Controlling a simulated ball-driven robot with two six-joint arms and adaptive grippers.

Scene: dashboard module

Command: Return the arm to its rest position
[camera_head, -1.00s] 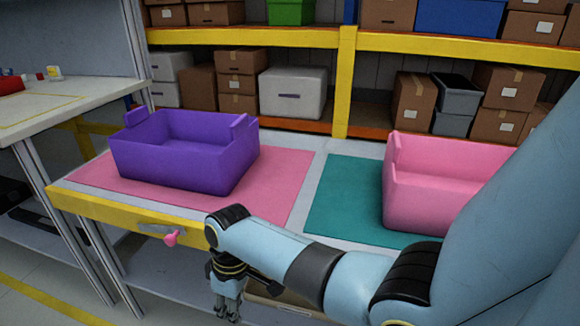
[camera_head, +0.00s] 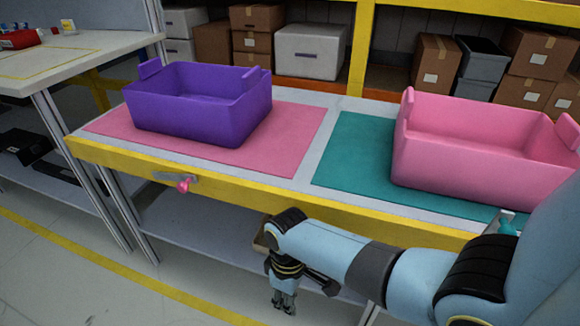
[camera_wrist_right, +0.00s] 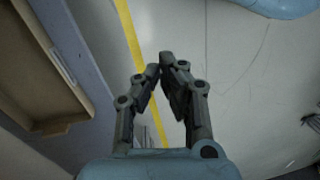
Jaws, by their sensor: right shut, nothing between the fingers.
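My right arm comes in from the right in the head view, light blue with dark joints. Its gripper (camera_head: 284,303) hangs down in front of the table's yellow front edge, below the tabletop. In the right wrist view the fingers (camera_wrist_right: 161,68) meet at their tips with nothing between them, over the grey floor. My left arm and gripper are not in view.
A purple bin (camera_head: 200,105) stands on a pink mat (camera_head: 290,140). A pink bin (camera_head: 480,150) stands on a teal mat (camera_head: 345,165). A pink knob (camera_head: 184,186) sticks out from the table's yellow edge (camera_head: 240,190). A brown box (camera_wrist_right: 40,90) lies left of the gripper.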

